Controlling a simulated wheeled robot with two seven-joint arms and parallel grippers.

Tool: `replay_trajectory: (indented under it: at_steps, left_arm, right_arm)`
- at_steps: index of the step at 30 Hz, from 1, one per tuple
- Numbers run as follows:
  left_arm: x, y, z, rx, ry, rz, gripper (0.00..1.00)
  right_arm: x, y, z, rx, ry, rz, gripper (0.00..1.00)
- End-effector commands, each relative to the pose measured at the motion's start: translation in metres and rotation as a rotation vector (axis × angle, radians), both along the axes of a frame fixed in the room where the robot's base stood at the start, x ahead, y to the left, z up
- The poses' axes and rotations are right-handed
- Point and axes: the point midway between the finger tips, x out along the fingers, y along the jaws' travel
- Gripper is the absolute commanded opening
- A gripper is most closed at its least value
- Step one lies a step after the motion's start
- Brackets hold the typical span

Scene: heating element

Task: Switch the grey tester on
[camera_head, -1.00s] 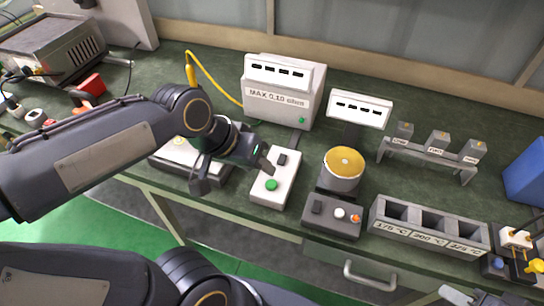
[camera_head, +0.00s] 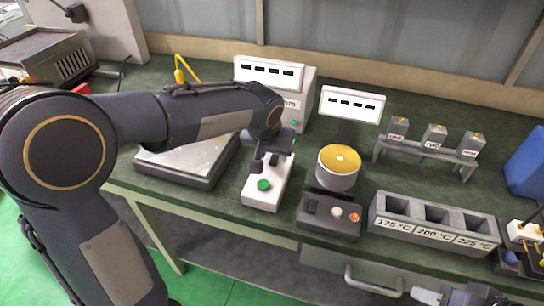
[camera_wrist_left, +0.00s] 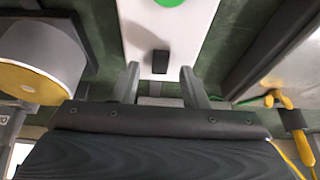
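The tester is a pale grey box (camera_head: 309,95) with a display head (camera_head: 269,72) and a green button, at the back centre; my left arm partly covers its label. In front of it lies a white control block (camera_head: 262,196) with a green button (camera_head: 264,185) and a black rocker switch. My left gripper (camera_head: 266,163) is over the block's far half. In the left wrist view, the gripper (camera_wrist_left: 161,82) is open and empty, and the black switch (camera_wrist_left: 160,62) shows between and just beyond its fingertips. What seems to be my right gripper (camera_head: 450,297) is cut off at the bottom right.
A heater with a round yellow top (camera_head: 339,159) and small controls stands just right of the block. A flat grey plate unit (camera_head: 180,168) is on its left. A slotted temperature block (camera_head: 430,238) and a rack of labelled weights (camera_head: 436,150) are further right.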

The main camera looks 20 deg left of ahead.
Motion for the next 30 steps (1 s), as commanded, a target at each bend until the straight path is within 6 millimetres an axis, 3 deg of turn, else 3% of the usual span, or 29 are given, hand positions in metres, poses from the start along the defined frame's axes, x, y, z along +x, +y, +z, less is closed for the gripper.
replay_trajectory:
  at_steps: [4,13,22,26,30]
  left_arm:
    - [0.005,0.001,-0.012,0.001,0.002,0.001,0.40]
    - [0.006,0.000,-0.014,0.000,0.000,0.001,0.40]
    - [0.005,0.000,-0.014,0.000,0.000,0.001,0.01]
    - [0.006,0.000,-0.013,0.000,0.004,0.001,0.00]
    - [0.008,0.001,-0.007,0.004,0.052,0.002,0.00]
  right_arm:
    - [0.000,0.000,-0.002,0.000,0.000,0.000,0.36]
    - [0.000,0.000,-0.002,0.000,0.000,0.000,0.36]
    - [0.000,0.000,-0.002,0.000,0.000,0.000,0.36]
    - [0.000,0.000,0.000,0.000,0.000,0.000,0.36]
    - [0.000,0.000,0.019,0.000,0.000,0.000,0.36]
